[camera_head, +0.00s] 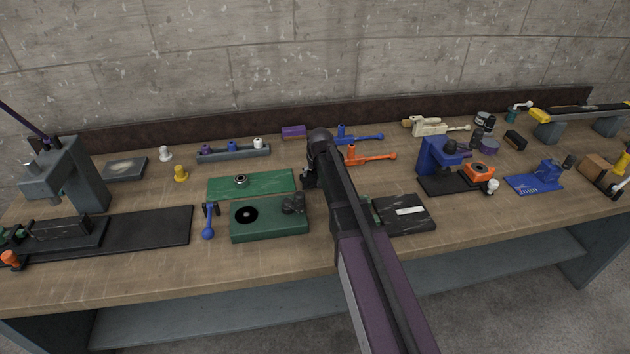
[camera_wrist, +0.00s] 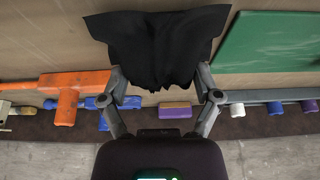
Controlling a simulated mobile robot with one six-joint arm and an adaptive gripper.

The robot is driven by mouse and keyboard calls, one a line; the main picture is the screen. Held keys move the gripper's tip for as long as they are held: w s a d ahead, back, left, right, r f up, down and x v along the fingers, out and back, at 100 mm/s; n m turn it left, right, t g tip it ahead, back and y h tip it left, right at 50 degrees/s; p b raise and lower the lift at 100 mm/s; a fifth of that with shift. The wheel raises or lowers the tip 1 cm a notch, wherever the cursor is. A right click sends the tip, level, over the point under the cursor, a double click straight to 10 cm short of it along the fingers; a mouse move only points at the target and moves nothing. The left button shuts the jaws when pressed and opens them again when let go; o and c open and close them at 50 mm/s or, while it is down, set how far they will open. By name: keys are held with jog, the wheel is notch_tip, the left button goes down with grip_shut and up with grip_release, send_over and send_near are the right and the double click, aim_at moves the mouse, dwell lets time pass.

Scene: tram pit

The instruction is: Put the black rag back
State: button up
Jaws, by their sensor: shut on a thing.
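The black rag (camera_wrist: 155,42) is a spread dark cloth in the wrist view, with its near edge bunched between the two fingers of my gripper (camera_wrist: 161,82). My gripper is shut on it. The rag hides the table below it, so I cannot tell whether it touches the top. In the head view my gripper (camera_head: 310,178) is mostly hidden behind my arm, right of the green mat, and I cannot make out the rag there.
The green mat (camera_head: 268,186) with a ring lies left of my gripper. An orange mallet (camera_head: 368,156) and a blue mallet (camera_head: 362,138) lie to its right. A green block (camera_head: 270,229) stands in front, and a black plate with a white label (camera_head: 422,221) lies right of my arm.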

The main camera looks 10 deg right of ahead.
jog(key=shift+f+b, duration=0.4)
jog(key=shift+f, duration=0.3)
jog(key=shift+f, duration=0.2)
jog(key=o, duration=0.9)
jog(key=p+v, duration=1.2)
jog(key=v, duration=0.1)
jog(key=shift+s+r, duration=0.2)
jog(key=shift+r, duration=0.15)
dwell(0.5)
jog(key=s+g, duration=0.1)
jog(key=s, duration=0.7)
jog(key=s+f+g, duration=0.1)
jog(key=s+g, duration=0.1)
jog(key=s, duration=0.5)
jog(key=s+g, duration=0.1)
jog(key=s, duration=0.7)
jog(key=shift+s+a+f+g, duration=0.1)
jog(key=shift+s+f+g, duration=0.1)
jog(key=shift+s+g, duration=0.15)
